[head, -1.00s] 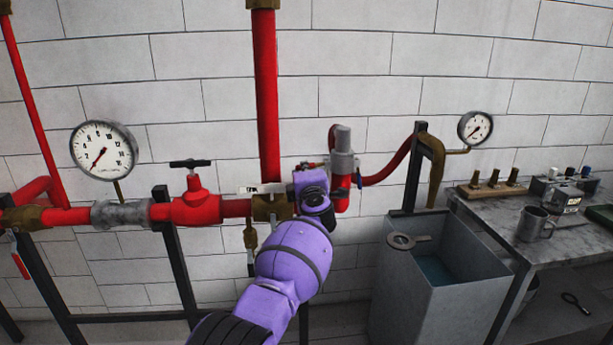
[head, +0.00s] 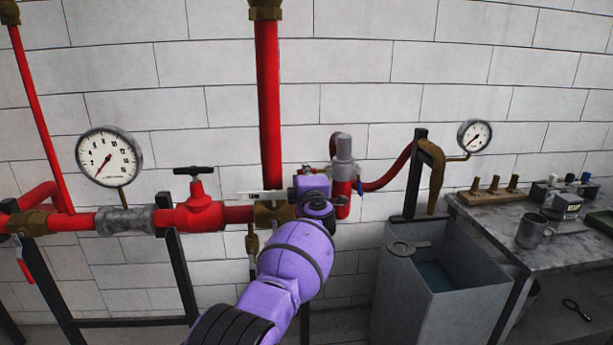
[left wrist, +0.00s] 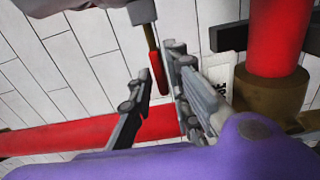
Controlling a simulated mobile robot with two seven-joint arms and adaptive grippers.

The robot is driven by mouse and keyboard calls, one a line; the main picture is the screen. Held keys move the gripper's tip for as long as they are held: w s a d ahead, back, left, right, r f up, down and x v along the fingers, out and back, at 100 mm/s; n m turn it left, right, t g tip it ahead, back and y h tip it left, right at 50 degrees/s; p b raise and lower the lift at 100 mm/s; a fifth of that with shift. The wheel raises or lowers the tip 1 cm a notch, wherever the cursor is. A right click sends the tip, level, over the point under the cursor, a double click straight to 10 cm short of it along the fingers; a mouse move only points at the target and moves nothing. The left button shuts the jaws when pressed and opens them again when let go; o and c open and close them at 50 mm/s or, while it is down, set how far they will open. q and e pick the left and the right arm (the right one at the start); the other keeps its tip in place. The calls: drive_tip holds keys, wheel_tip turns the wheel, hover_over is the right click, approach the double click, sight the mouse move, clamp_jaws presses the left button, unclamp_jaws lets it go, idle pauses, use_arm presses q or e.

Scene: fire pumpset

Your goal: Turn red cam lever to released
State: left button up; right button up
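A lever with a red grip (left wrist: 157,68) on a thin brass-coloured stem hangs below a grey fitting (left wrist: 140,12) in the left wrist view. I take it to be the red cam lever. My left gripper (left wrist: 163,78) is open, its two dark fingers on either side of the red grip's line. I cannot tell whether a finger touches it. In the head view my purple left wrist (head: 294,250) reaches up to the brass valve body (head: 272,212) and hides the fingers and that lever. My right gripper is not in view.
A red vertical pipe (head: 268,110) and a red valve (head: 195,210) stand close to the arm. A grey-topped red regulator (head: 344,165) is just right of it. A grey water tank (head: 415,300) and a marble-topped table (head: 500,230) stand at right.

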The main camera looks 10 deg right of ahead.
use_arm(q)
drive_tip(key=s, duration=0.7)
drive_tip(key=shift+s, duration=0.25)
idle(0.3)
